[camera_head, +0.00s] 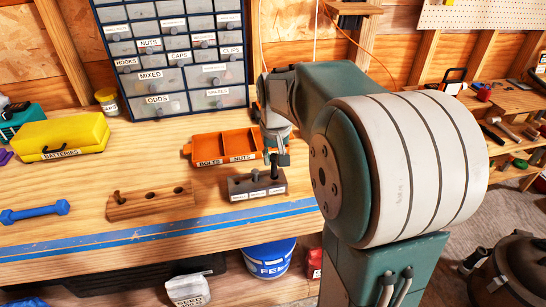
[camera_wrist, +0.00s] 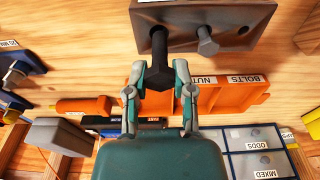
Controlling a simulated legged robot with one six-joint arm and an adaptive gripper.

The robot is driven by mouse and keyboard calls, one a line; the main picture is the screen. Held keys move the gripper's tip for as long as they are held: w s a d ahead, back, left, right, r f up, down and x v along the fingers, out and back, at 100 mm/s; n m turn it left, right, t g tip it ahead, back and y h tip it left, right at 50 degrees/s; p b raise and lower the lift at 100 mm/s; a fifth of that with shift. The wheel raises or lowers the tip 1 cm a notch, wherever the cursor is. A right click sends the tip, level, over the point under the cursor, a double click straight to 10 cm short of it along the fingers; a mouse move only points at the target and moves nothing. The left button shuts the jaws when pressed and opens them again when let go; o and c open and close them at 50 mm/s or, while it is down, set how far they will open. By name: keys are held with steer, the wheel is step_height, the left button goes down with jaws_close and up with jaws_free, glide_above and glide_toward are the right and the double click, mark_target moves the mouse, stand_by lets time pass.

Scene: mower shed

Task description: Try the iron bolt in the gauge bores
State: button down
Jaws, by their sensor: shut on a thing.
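The grey gauge block (camera_head: 240,187) with white labels stands on the bench; it also shows at the top of the wrist view (camera_wrist: 260,10). My gripper (camera_wrist: 158,78) is shut on the head of a dark iron bolt (camera_wrist: 160,48). The bolt is upright over the block's right end in the head view (camera_head: 274,168). Its lower end meets the block at the right-hand bore; how deep it sits I cannot tell. A second, greyer bolt (camera_wrist: 207,44) stands in the middle bore. The other end bore (camera_wrist: 243,30) is empty.
An orange tray (camera_head: 205,150) labelled BOLTS and NUTS lies just behind the block. A wooden block (camera_head: 175,201) with a bolt and open holes lies to the left. A drawer cabinet (camera_head: 175,60) stands behind. A blue dumbbell-shaped piece (camera_head: 35,212) lies far left.

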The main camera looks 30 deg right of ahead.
mark_target(274, 175)
steer(key=shift+f, duration=1.85)
steer(key=shift+c, duration=2)
jaws_free()
steer(key=shift+r, duration=0.1)
steer(key=r, duration=0.4)
steer(key=s+r, duration=0.1)
steer(key=r, duration=0.6)
steer(key=shift+s+a+r, duration=0.15)
steer(key=shift+a+r, duration=0.05)
steer(key=shift+r, duration=0.15)
steer(key=s+a+f+n+t, duration=0.1)
steer(key=s+a+t, duration=0.1)
steer(key=s+a, duration=0.4)
steer(key=s+a+f+n+t, duration=0.2)
steer(key=s+a, duration=0.4)
steer(key=s, duration=0.5)
steer(key=shift+s+a+f, duration=0.15)
steer(key=shift+s+f, duration=0.1)
steer(key=shift+s, duration=0.15)
